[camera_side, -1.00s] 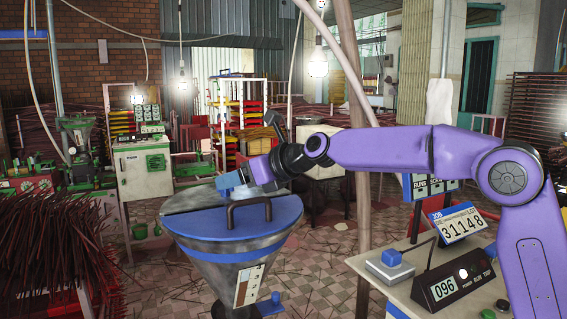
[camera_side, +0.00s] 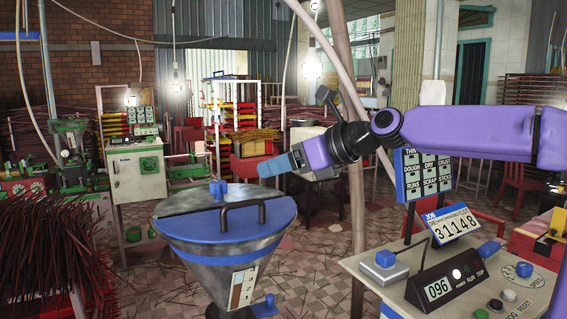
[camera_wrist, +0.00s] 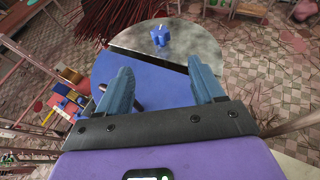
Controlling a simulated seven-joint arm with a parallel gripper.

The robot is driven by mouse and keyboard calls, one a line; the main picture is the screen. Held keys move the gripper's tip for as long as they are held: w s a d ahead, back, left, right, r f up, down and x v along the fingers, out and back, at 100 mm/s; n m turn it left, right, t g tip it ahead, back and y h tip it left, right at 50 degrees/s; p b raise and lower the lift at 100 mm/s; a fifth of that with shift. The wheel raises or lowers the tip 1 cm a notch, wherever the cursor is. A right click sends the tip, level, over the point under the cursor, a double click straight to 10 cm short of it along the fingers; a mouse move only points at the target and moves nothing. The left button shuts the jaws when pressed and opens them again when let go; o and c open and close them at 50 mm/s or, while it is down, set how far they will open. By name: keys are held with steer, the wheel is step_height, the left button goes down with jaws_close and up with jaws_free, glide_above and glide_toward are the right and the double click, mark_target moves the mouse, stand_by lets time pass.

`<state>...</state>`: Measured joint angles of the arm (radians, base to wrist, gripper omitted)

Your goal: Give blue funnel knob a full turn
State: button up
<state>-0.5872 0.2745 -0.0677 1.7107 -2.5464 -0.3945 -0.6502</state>
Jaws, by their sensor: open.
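The blue funnel knob (camera_side: 218,188) stands upright on the grey metal part of the lid of a cone-shaped funnel (camera_side: 215,262). In the wrist view the knob (camera_wrist: 160,36) is beyond my fingertips, lobed, with a small light mark on top. My gripper (camera_side: 264,169) is above and to the right of the knob in the side view, apart from it. Its two blue fingers are spread with nothing between them in the wrist view (camera_wrist: 160,66). The lid's front part (camera_side: 188,228) is blue and carries a dark handle (camera_side: 243,204).
Another blue knob (camera_side: 269,300) sits low beside the funnel. A console (camera_side: 345,262) at the right carries more blue knobs (camera_side: 385,258), a 096 display and buttons. A wooden pole (camera_side: 357,200) stands behind my gripper. Red incense sticks (camera_side: 50,245) fill the left foreground.

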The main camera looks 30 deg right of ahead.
mark_target(223, 183)
steer(key=x, duration=1.6)
stand_by(0.4)
steer(key=c, duration=1.1)
steer(key=shift+o, duration=0.2)
steer(key=shift+a+m+t+h, duration=0.2)
steer(key=shift+m+t+h, duration=0.2)
steer(key=shift+d+f+m+h, duration=0.1)
steer(key=shift+m+h, duration=0.2)
steer(key=shift+h, duration=0.1)
steer(key=o, duration=1.1)
steer(key=shift+c, duration=0.2)
